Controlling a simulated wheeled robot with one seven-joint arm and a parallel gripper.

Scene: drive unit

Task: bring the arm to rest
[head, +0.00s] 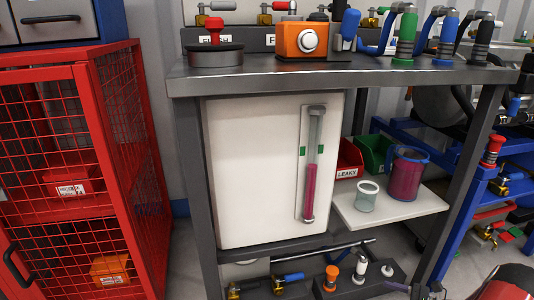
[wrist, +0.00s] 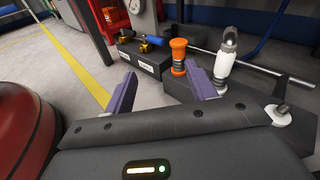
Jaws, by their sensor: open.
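My gripper (wrist: 160,72) shows in the wrist view with its two purple fingers spread apart. Nothing is between them. It is low, near the floor, in front of dark blocks that carry fittings. An orange-capped fitting (wrist: 179,56) stands beyond the gap between the fingers, and a white fitting (wrist: 223,66) with a metal top stands just beyond the right finger. I cannot tell whether the right finger touches anything.
A dark bench (head: 370,77) holds valves and handles on top. Below it are a white tank (head: 250,180) and a shelf (head: 390,210) with a jar (head: 367,197) and pink jug (head: 406,176). A red cage (head: 105,160) stands left. A red rounded object (wrist: 28,125) is close beside my gripper.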

